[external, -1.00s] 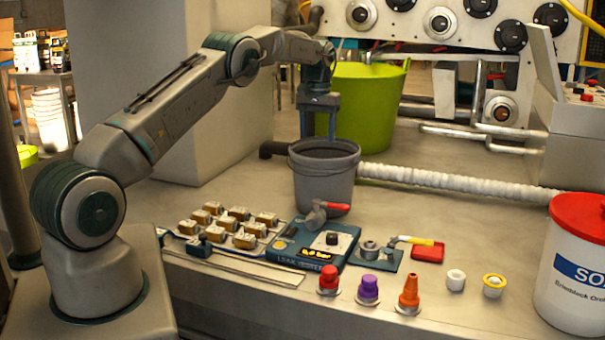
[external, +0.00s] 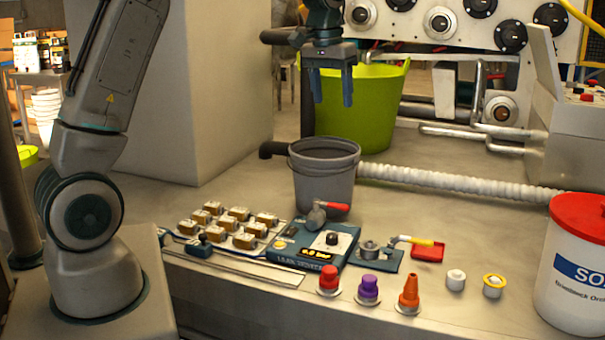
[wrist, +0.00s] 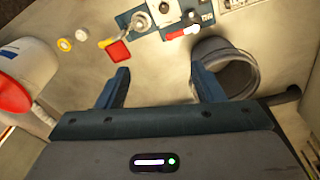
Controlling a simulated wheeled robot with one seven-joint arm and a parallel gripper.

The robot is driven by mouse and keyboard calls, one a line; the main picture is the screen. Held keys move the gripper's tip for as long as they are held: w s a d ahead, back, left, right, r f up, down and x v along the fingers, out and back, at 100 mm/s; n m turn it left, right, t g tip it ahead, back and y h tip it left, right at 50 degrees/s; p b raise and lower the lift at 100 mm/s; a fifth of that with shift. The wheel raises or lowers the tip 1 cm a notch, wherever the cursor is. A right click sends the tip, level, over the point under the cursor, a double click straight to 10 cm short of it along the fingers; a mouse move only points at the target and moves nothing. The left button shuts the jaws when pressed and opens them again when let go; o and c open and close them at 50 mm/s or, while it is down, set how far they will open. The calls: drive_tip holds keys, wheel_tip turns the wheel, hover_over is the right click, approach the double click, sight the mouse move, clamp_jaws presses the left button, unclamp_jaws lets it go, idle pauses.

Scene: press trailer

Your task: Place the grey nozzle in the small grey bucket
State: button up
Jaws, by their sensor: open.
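The small grey bucket (external: 324,186) stands upright on the bench in the external view, its inside dark. In the wrist view the bucket (wrist: 247,52) is at the right, partly behind a finger. My gripper (external: 332,99) is open and empty, pointing down, higher than the bucket's rim. In the wrist view the space between its fingertips (wrist: 161,72) shows bare bench. I cannot single out a grey nozzle with certainty. A grey round fitting (external: 368,248) sits on a dark blue plate, and a small whitish cap (external: 456,279) stands on the bench to its right.
Red (external: 329,280), purple (external: 368,289) and orange (external: 409,293) nozzles stand along the bench front. A blue tester box (external: 318,243) is before the bucket. A red-lidded tub (external: 580,265) stands at the right, and a white corrugated hose (external: 450,181) crosses behind.

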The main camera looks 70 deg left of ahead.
drive_tip(key=s+d+r+m+t, duration=0.1)
drive_tip(key=s+d+r+m, duration=0.15)
drive_tip(key=s+d, duration=1.1)
drive_tip(key=s+d+f+m, duration=0.1)
drive_tip(key=s+d+f, duration=0.1)
drive_tip(key=s, duration=0.5)
drive_tip(key=s+d+f+m, duration=0.2)
drive_tip(key=s+d+f, duration=0.1)
drive_tip(key=s, duration=0.3)
drive_tip(key=shift+s+d+f+t, duration=0.3)
drive_tip(key=shift+s+f, duration=0.1)
drive_tip(key=shift+f, duration=0.2)
